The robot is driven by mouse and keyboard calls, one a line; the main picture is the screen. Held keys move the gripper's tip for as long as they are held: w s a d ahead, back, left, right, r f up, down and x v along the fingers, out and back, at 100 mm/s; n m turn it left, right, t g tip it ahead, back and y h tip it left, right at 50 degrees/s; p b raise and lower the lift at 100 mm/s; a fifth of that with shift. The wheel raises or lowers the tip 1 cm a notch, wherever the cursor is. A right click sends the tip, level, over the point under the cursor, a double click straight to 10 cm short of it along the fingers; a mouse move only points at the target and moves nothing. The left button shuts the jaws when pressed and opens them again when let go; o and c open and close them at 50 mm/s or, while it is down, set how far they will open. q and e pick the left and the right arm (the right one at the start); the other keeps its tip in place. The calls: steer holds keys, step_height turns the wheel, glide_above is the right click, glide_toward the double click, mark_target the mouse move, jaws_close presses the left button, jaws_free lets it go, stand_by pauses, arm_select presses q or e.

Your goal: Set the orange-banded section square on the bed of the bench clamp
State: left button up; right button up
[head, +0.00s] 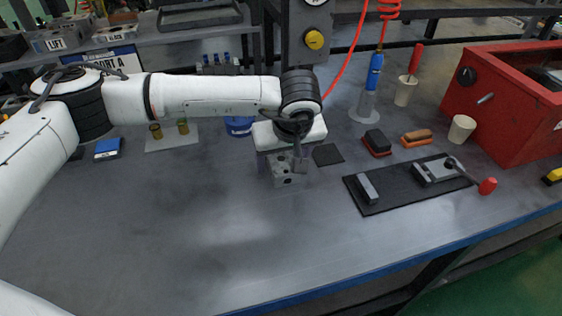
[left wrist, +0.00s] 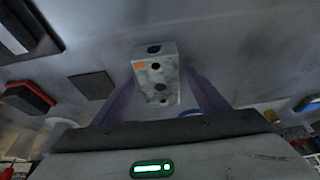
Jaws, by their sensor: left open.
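The orange-banded section is a pale grey block with dark round holes (head: 281,170); it stands on the bench below my left gripper (head: 283,160). In the left wrist view the block (left wrist: 157,82) shows a small orange patch on one edge, and my open left gripper (left wrist: 160,88) has a finger on either side of it. I cannot tell whether the fingers touch it. The bench clamp has a dark flat bed (head: 398,191), a grey jaw bar at its left and a clamp body with a red-knobbed lever (head: 487,186) at its right. No block lies on the bed. My right gripper is out of view.
A dark square pad (head: 328,154) lies just right of the block. A black-and-red block (head: 376,143), a brown-topped brush (head: 417,138), a beige cup (head: 461,129) and a red toolbox (head: 505,95) stand behind the clamp. The bench front is clear.

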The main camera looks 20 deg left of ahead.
arm_select(q)
steer(key=c, duration=1.5)
